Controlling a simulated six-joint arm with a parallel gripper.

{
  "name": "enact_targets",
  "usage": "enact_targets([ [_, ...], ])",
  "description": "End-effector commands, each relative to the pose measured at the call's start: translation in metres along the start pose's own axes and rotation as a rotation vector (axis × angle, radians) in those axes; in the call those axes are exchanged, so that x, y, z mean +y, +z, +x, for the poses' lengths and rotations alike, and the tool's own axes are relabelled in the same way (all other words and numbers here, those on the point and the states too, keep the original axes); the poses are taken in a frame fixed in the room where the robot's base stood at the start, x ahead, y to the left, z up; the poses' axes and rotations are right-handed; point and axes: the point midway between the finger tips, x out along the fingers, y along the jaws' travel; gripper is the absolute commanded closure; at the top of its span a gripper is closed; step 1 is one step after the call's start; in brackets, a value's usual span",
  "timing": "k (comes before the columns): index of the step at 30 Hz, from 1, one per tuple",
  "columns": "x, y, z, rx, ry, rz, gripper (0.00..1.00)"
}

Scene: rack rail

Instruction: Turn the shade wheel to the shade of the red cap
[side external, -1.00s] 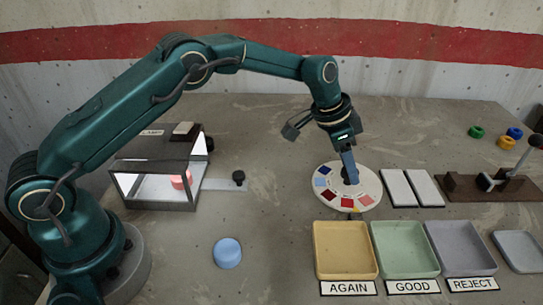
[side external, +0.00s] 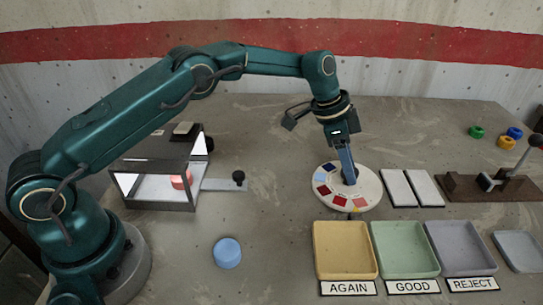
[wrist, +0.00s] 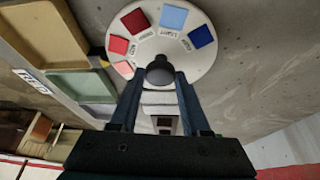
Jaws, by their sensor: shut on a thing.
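The shade wheel (side external: 334,208) is a white disc lying on the table, with blue, light blue, red and pink patches. It also shows in the wrist view (wrist: 187,57), where faint lettering stands beside patches. My gripper (side external: 349,172) points down at the wheel's middle. In the wrist view its two fingers are shut on the dark centre knob (wrist: 160,70). The red cap (side external: 181,178) sits inside the lit box (side external: 157,160) at the left and is partly hidden by the frame.
A blue round piece (side external: 228,253) lies on the open table. Yellow (side external: 345,272), green (side external: 405,272) and grey (side external: 461,270) trays stand just in front of and right of the wheel. Two pale plates (side external: 397,188) lie right of it. A lever fixture (side external: 495,184) stands far right.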

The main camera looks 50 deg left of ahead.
Motion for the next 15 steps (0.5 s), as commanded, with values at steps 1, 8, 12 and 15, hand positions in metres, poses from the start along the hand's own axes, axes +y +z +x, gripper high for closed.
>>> enact_targets([
  [1, -0.0014, 0.0004, 0.0004, 0.0, 0.012, 0.029, 1.0],
  [8, -0.0011, 0.0, 0.0, 0.002, 0.048, 0.117, 1.0],
  [12, -0.0007, 0.0002, -0.0004, 0.001, 0.054, 0.131, 1.0],
  [15, -0.0007, 0.0003, -0.0004, 0.001, 0.054, 0.131, 1.0],
])
